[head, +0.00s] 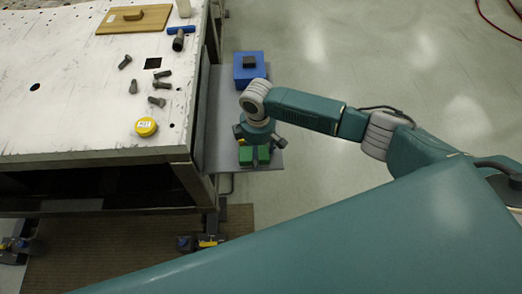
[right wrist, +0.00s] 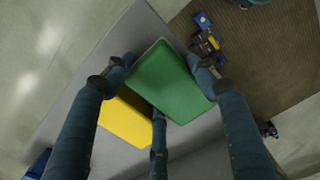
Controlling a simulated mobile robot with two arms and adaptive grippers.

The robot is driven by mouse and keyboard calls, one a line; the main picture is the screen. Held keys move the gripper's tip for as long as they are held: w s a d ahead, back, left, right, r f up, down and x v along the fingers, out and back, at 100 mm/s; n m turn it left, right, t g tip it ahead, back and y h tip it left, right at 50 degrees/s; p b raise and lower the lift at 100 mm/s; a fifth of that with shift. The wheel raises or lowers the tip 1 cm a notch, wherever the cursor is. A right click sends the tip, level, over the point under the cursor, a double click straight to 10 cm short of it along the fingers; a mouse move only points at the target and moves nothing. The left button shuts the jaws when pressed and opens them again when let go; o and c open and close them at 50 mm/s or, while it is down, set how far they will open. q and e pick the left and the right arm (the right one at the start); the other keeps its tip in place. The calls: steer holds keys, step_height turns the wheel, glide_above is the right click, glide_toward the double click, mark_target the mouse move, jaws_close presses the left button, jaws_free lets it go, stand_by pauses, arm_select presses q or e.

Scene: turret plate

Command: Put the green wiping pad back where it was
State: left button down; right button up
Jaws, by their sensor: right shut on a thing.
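The green wiping pad (right wrist: 172,82) is a flat green block between the fingers of my right gripper (right wrist: 160,72) in the right wrist view. The fingers are closed on its sides. In the head view, the green pad (head: 246,156) shows partly under my right gripper (head: 256,140), over the front end of the grey side shelf (head: 216,130). A flat yellow piece (right wrist: 126,120) lies partly under the pad in the right wrist view. I cannot tell whether the pad touches the yellow piece or hangs above it. My left gripper is not in view.
A blue box (head: 241,76) with a dark block on it stands on the shelf behind my gripper. The worn white table (head: 80,90) to the left holds several bolts, a yellow round tin (head: 146,127) and a wooden board (head: 152,21). The floor to the right is clear.

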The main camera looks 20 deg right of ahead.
mark_target(259, 151)
steer(key=shift+f, duration=0.15)
steer(key=o, duration=0.8)
steer(key=shift+o, duration=0.2)
steer(key=shift+r, duration=0.25)
step_height(259, 151, up, 12)
steer(key=b, duration=0.2)
steer(key=shift+a+f, duration=0.1)
